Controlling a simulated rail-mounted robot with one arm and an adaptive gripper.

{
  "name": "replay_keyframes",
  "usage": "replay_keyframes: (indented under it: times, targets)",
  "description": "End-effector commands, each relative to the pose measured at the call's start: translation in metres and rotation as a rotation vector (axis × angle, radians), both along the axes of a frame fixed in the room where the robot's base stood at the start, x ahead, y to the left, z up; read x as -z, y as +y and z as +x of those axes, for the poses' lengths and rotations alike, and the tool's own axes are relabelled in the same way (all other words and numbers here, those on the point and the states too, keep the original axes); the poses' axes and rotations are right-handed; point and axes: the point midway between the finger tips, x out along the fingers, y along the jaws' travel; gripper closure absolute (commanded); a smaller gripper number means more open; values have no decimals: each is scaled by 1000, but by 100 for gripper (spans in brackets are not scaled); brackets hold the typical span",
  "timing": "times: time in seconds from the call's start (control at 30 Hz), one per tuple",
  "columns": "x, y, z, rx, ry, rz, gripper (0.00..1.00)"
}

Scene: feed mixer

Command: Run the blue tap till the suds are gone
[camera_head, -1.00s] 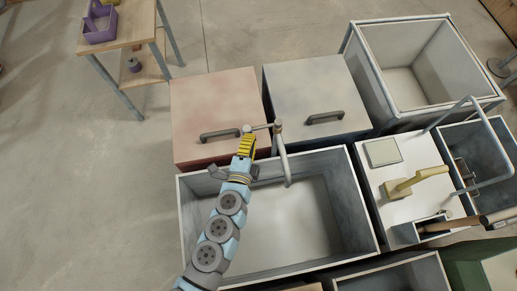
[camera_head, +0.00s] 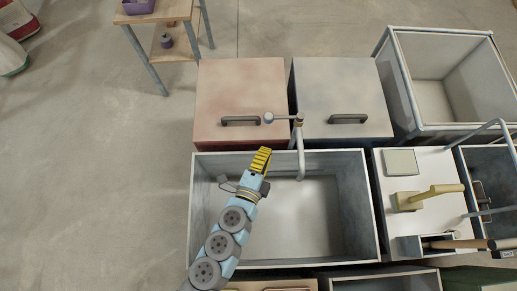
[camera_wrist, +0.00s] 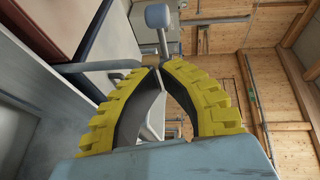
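The tap (camera_head: 300,160) stands at the back edge of a grey basin (camera_head: 374,215), its curved spout hanging over it. Its handle, with a blue-grey knob (camera_head: 268,118), points left from the tap's top. The knob also shows in the wrist view (camera_wrist: 157,15), beyond my fingertips. My gripper (camera_head: 264,151) has yellow ribbed fingers and is over the basin's back edge, in front of the knob and apart from it. In the wrist view the fingertips (camera_wrist: 158,66) meet, with nothing held between them. The basin floor looks pale; I cannot make out suds or running water.
A red lidded bin (camera_head: 240,85) and a grey lidded bin (camera_head: 340,80) stand behind the basin. A white counter (camera_head: 430,170) with a yellow lever (camera_head: 438,192) is to the right. An open bin (camera_head: 425,50) stands back right.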

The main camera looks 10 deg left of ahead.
Motion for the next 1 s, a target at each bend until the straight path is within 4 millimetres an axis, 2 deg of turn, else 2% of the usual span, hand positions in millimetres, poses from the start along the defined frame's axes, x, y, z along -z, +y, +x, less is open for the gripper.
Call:
replay_keyframes:
  times: [0.5, 1.0]
  targets:
    - [-6, 10, -35, -1, 0, -1, 100]
    - [-6, 11, -42, 0, 0, -1, 100]
